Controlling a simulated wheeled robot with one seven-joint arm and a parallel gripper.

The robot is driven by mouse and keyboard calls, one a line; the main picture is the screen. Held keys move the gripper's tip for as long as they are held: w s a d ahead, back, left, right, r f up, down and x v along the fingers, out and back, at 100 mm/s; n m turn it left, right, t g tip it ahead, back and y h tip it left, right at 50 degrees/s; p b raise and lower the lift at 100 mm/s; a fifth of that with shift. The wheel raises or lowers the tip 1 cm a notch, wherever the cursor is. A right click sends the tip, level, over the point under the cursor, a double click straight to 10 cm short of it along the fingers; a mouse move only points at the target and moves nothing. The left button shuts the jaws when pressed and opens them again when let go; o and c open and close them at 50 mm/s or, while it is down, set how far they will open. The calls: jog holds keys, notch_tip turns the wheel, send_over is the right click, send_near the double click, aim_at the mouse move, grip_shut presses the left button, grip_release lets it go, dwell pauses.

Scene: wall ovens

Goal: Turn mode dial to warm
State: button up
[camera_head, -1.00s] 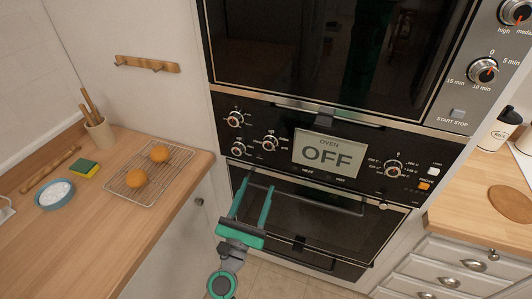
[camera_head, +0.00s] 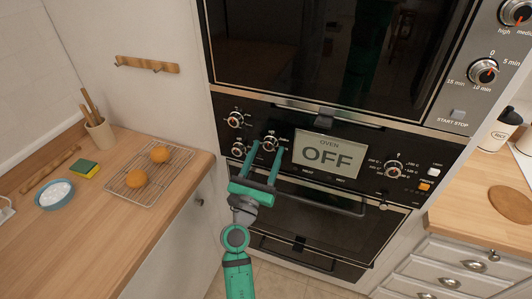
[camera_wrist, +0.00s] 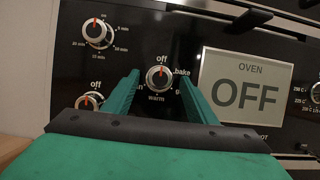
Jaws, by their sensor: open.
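The mode dial (camera_wrist: 158,78) is a round silver knob on the black oven panel, with "off" above it, "bake" at upper right and "warm" below. Its red pointer is up at "off". In the head view the dial (camera_head: 270,140) is left of the display. The display (camera_wrist: 242,88) reads "OVEN OFF". My gripper (camera_wrist: 158,82) is open, with green fingers on either side of the dial in the wrist view. In the head view my gripper (camera_head: 267,146) has its fingertips at the dial. I cannot tell whether they touch it. The fingers hide some labels.
A timer dial (camera_wrist: 97,32) and another dial (camera_wrist: 90,101) sit left of the mode dial. A temperature dial (camera_head: 393,169) is right of the display. The oven handle (camera_head: 320,202) runs below the panel. A wooden counter (camera_head: 75,225) is at left.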

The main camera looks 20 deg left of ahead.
jog(key=shift+w, duration=0.1)
jog(key=c, duration=1)
jog(key=shift+c, duration=0.2)
